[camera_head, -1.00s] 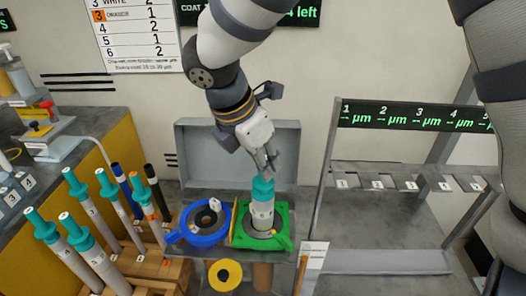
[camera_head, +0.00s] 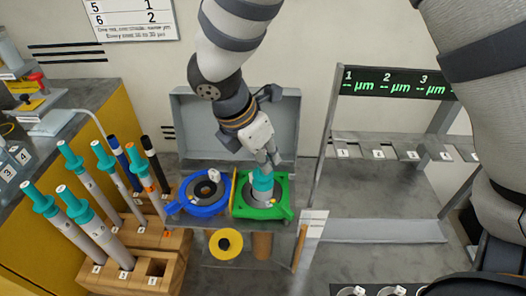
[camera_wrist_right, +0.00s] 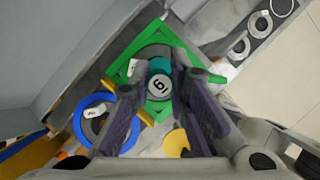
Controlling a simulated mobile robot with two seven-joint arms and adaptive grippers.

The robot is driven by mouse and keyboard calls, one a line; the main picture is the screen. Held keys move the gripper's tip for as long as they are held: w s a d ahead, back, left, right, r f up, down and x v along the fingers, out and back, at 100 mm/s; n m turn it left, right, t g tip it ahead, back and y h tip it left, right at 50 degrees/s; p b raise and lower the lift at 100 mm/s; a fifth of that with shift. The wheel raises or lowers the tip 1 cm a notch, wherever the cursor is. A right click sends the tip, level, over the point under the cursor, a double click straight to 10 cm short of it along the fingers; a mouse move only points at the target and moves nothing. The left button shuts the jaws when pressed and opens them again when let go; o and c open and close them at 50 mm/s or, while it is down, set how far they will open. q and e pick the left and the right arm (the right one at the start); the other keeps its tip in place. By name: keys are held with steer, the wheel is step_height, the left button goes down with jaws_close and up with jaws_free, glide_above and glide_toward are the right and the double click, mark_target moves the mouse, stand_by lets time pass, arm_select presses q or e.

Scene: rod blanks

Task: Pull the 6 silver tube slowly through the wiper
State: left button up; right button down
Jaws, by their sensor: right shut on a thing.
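The number 6 silver tube (camera_head: 261,199) stands upright in the opening of the green square wiper (camera_head: 279,211). Only a short silver length and its teal top show above the wiper; the rest is hidden inside it. My right gripper (camera_head: 268,161) reaches down from above and is shut on the teal top. My left gripper is not in view.
A blue ring fixture (camera_head: 183,208) stands just left of the wiper. A wooden rack (camera_head: 179,257) with several teal-topped tubes is at left. The gauge stand (camera_head: 387,155) with blank micrometre readings is at right. A yellow ring (camera_head: 226,244) lies in front.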

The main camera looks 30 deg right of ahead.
stand_by(0.4)
steer(key=shift+r+p, duration=0.45)
steer(key=shift+r, duration=5)
step_height(320, 180, up, 11)
step_height(320, 180, up, 10)
